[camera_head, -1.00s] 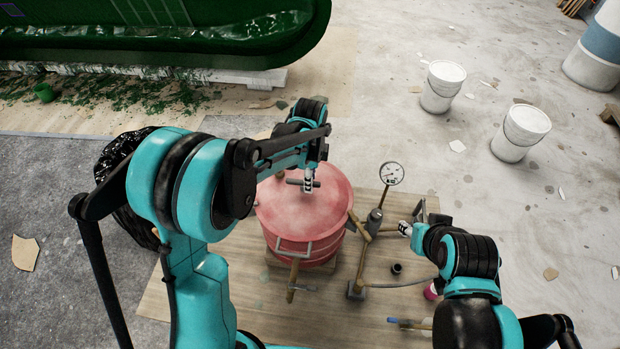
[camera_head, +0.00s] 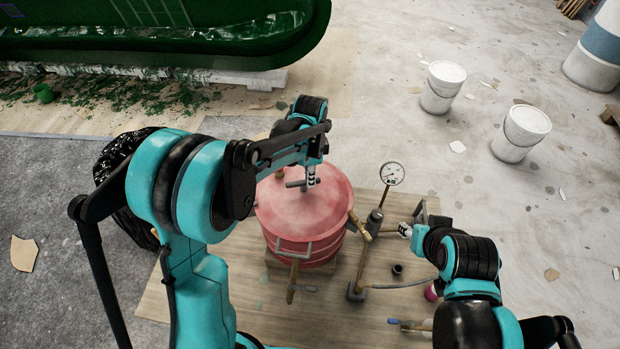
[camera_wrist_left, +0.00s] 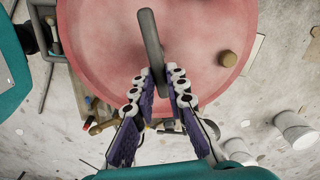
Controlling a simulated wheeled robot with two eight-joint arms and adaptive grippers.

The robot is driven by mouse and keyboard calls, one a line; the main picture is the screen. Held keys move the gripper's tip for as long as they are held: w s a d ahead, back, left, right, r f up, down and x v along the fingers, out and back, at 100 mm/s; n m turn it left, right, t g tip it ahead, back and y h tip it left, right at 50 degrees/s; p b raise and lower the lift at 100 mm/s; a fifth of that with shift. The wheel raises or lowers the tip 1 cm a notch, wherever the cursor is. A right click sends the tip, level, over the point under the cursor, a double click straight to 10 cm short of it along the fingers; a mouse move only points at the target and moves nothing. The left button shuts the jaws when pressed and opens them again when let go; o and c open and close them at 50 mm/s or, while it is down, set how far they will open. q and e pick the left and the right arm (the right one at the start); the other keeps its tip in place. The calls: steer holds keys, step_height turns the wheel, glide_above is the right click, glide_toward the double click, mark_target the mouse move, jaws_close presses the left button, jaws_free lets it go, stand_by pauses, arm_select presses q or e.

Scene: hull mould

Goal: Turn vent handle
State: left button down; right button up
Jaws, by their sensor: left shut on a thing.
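The vent handle (camera_head: 294,184) is a grey-brown bar on top of a red round vessel (camera_head: 290,215). My left gripper (camera_head: 311,181) comes down over the lid and is shut on the handle. In the left wrist view the handle (camera_wrist_left: 150,38) runs up between the ribbed fingers of the left gripper (camera_wrist_left: 157,88), and one end sticks out beyond them over the red lid (camera_wrist_left: 105,50). What lies under the handle is hidden. My right gripper (camera_head: 404,230) is by the pipework right of the vessel; its fingers are too small to read.
A round gauge (camera_head: 390,174) stands on a pipe right of the vessel, above brass fittings and a hose on a wooden board (camera_head: 200,300). A small dark cup (camera_head: 397,270) is near. White buckets (camera_head: 442,85) stand farther back, and a black bag is at the left.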

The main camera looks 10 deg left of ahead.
arm_select(q)
steer(key=n, duration=0.4)
steer(key=w+n+b, duration=0.1)
steer(key=n, duration=0.1)
steer(key=shift+a, duration=0.35)
steer(key=n, duration=0.4)
steer(key=shift+w+a, duration=0.15)
steer(key=shift+a, duration=0.1)
steer(key=shift+a+n, duration=0.15)
steer(key=shift+n, duration=0.65)
steer(key=shift+a+n, duration=0.15)
steer(key=shift+n, duration=0.65)
steer(key=shift+w, duration=0.1)
steer(key=c, duration=1.5)
jaws_free()
steer(key=shift+c, duration=0.2)
step_height(320, 180, up, 12)
